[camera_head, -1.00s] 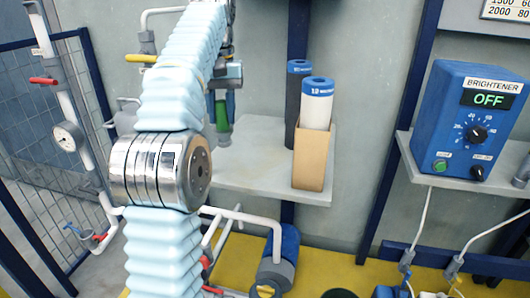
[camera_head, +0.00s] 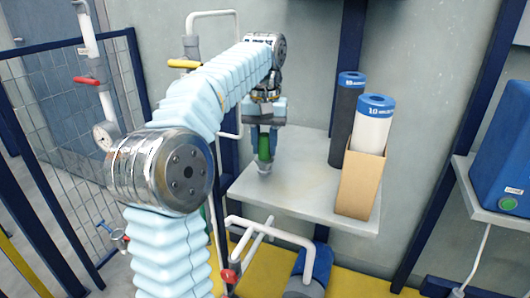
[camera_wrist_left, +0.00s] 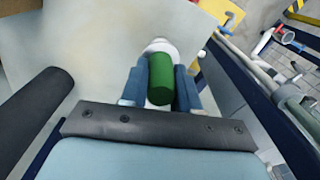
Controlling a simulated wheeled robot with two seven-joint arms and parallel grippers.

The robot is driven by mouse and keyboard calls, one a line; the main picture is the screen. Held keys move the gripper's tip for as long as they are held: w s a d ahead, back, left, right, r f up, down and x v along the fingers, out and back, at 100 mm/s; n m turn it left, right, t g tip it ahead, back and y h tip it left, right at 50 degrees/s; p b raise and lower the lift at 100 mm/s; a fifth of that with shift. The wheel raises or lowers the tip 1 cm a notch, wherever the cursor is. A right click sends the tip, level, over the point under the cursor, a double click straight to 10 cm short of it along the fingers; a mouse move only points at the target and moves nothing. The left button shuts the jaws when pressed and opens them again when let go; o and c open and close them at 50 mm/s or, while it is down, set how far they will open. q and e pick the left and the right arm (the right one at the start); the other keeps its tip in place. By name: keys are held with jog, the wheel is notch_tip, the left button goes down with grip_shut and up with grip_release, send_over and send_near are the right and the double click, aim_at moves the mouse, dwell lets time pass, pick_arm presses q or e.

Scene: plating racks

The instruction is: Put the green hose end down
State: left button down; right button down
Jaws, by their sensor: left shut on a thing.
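The green hose end (camera_head: 264,146) is a green cylinder with a pale grey tip. My left gripper (camera_head: 264,150) is shut on it and holds it upright over the left part of a grey shelf (camera_head: 290,192). The tip is close to the shelf top; I cannot tell whether it touches. In the left wrist view the green hose end (camera_wrist_left: 161,78) sits between the two blue fingers (camera_wrist_left: 160,90), with the shelf (camera_wrist_left: 100,40) beyond it. My right gripper is not in view.
A dark filter cartridge (camera_head: 345,115) and a white one (camera_head: 371,130) in a cardboard box (camera_head: 358,183) stand on the shelf's right part. The shelf's middle is clear. Pipes with a yellow-handled valve (camera_head: 184,64) stand left. A blue control box (camera_head: 505,150) is at the right.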

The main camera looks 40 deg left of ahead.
pick_arm(q)
jog(key=shift+f, duration=1.3)
jog(key=shift+f, duration=0.1)
jog(key=c, duration=0.8)
grip_release()
notch_tip(320, 180, up, 8)
jog(key=shift+f, duration=0.15)
